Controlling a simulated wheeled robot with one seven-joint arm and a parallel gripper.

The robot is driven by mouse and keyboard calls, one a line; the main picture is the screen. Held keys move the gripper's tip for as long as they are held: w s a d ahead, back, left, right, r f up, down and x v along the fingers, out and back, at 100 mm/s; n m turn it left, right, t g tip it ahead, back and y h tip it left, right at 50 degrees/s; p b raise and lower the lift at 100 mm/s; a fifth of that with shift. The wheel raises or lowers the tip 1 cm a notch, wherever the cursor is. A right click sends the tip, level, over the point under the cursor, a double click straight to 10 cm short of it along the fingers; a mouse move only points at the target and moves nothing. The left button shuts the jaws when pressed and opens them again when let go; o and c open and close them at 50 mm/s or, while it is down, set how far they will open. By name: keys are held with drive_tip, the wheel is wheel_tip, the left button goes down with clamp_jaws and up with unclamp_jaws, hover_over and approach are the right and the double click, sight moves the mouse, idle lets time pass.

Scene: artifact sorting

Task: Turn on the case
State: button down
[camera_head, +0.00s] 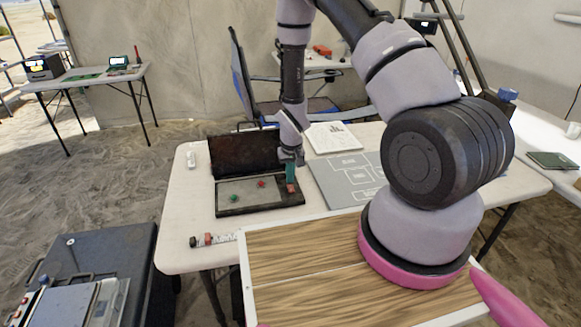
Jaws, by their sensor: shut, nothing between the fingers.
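The case (225,211) is a dark, flat box on the white table, with its lid (243,152) raised at the back. On its pale inner panel lie a small green piece (234,198) and a small red piece (261,184). My gripper (291,187) points down at the right side of the case, with its tip at or just above the panel's right edge. It is shut and empty. A red spot shows at its tip, and I cannot tell whether it is part of the case. The arm hides the case's right back corner.
The table (180,228) also holds a grey board (345,172) and an open book (337,139) right of the case. A marker-like stick (212,240) lies in front, and a small white object (190,160) stands left. A blue folding chair is behind.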

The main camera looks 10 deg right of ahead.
drive_tip(key=shift+w+f, duration=0.1)
drive_tip(key=shift+f, duration=0.4)
drive_tip(key=shift+w+f+g, duration=0.15)
drive_tip(key=shift+f+g, duration=0.05)
drive_tip(key=shift+g, duration=0.1)
drive_tip(key=shift+s+r, duration=0.25)
drive_tip(key=shift+s, duration=0.6)
wheel_tip(320, 180, up, 14)
drive_tip(key=w, duration=0.2)
drive_tip(key=shift+w, duration=0.1)
idle(0.4)
